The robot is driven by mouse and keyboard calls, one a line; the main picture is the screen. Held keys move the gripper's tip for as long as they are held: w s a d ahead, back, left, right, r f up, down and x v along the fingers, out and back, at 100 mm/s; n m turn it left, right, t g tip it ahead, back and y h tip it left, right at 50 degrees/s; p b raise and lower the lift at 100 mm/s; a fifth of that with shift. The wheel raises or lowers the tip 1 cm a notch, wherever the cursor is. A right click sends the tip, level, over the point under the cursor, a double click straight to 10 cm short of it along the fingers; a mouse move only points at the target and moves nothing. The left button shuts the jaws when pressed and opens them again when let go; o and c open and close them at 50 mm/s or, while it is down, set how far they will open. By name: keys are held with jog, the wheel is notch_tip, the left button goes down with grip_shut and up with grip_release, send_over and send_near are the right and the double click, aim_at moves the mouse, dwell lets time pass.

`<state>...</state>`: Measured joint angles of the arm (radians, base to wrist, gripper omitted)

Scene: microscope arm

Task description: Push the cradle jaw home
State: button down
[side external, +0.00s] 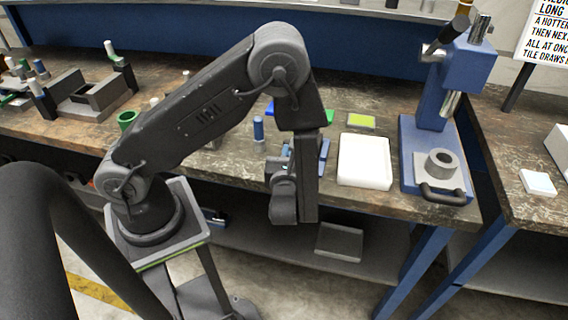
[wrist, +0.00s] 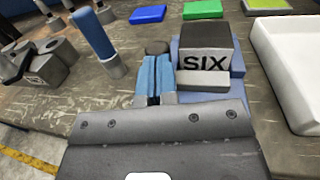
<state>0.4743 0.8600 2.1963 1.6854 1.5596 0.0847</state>
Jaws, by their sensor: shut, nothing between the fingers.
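The cradle (wrist: 238,68) is a blue base on the bench, right of centre in the wrist view. A dark block marked SIX (wrist: 205,62) sits in it. A light grey bar (wrist: 203,81), which looks like the cradle jaw, lies along the near face of that block. My gripper (wrist: 155,62) has its two blue-padded fingers together with nothing held, left of the bar and block. Whether a finger touches the bar cannot be told. In the side view my gripper (side external: 286,152) is beside the blue cradle (side external: 323,152), and my wrist hides much of it.
A white tray (side external: 364,161) stands right of the cradle, with a blue press (side external: 428,130) beyond. A blue-topped peg (wrist: 93,36) stands left of my fingers, near grey blocks (wrist: 42,65). Blue (wrist: 148,14) and green (wrist: 205,10) pads lie behind.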

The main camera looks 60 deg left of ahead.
jog(key=shift+w, duration=0.15)
jog(key=v, duration=1.4)
jog(key=s+a+r+n+g+h, duration=0.2)
jog(key=s+r+n+h, duration=0.1)
jog(key=r+n+h, duration=0.4)
jog(key=s+a+r+n+g+h, duration=0.2)
jog(key=r+n+h, duration=0.6)
jog(key=r+n, duration=0.5)
jog(key=n, duration=0.4)
jog(key=shift+s+a+r+n, duration=0.15)
jog(key=shift+s+r+n, duration=0.15)
jog(key=shift+s+n, duration=0.1)
